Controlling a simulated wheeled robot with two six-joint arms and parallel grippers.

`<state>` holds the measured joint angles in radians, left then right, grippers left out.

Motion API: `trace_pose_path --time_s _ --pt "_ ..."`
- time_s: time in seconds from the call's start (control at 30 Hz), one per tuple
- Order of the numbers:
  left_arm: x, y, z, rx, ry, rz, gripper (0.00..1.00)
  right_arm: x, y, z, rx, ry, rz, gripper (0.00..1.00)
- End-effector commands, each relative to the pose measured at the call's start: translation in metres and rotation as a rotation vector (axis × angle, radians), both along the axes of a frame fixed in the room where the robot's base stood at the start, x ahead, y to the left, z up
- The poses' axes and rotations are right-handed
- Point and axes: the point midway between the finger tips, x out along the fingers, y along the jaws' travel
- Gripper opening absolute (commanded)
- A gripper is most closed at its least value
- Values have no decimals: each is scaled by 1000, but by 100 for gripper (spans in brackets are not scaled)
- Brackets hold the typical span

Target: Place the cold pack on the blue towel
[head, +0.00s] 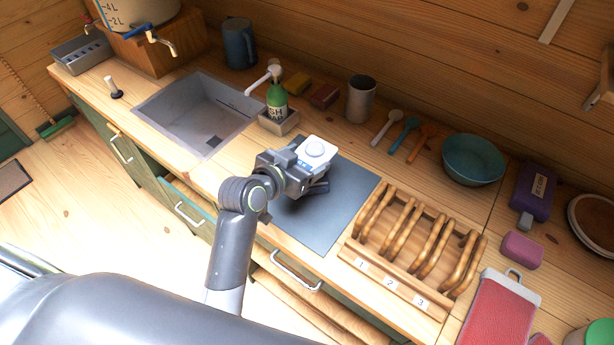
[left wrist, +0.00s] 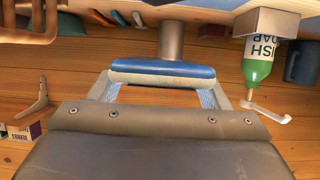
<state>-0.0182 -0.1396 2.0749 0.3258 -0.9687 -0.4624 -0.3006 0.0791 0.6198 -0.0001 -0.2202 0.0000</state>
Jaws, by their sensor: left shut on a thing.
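My left gripper (head: 303,174) is above the counter, over the grey-blue mat. In the left wrist view the held thing shows edge-on as a blue bar (left wrist: 162,72) with a pale lower edge, between the fingertips. A flat grey-blue mat (head: 345,205) lies on the counter below; I cannot tell whether it is the blue towel. The arm and gripper hide part of it. My right gripper is not in view.
A sink (head: 195,110) is to the left. A green soap bottle (head: 277,100) and a metal cup (head: 361,99) stand behind. A wooden rack (head: 412,240) borders the mat on the right. A teal bowl (head: 473,160) is further right. Drawers below the counter stand open.

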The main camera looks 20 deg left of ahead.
Motion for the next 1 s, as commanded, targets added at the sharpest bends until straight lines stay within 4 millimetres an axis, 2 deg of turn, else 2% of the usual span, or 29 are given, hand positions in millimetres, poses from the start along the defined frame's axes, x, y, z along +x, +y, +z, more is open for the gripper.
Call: trace_pose_path --time_s 0.1,0.23,0.5,0.9,0.93,1.0 --pt "0 0 -19 0 2 0 45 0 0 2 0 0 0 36" --pt "0 0 -29 0 -1 0 45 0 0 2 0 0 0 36" --pt "0 1 -63 0 -1 0 45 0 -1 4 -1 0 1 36" --pt "0 1 -68 0 -3 1 45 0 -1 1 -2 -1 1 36" --pt "0 1 -67 1 -2 1 74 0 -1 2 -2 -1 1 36" --pt "0 1 -67 1 -2 1 84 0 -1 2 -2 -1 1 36"
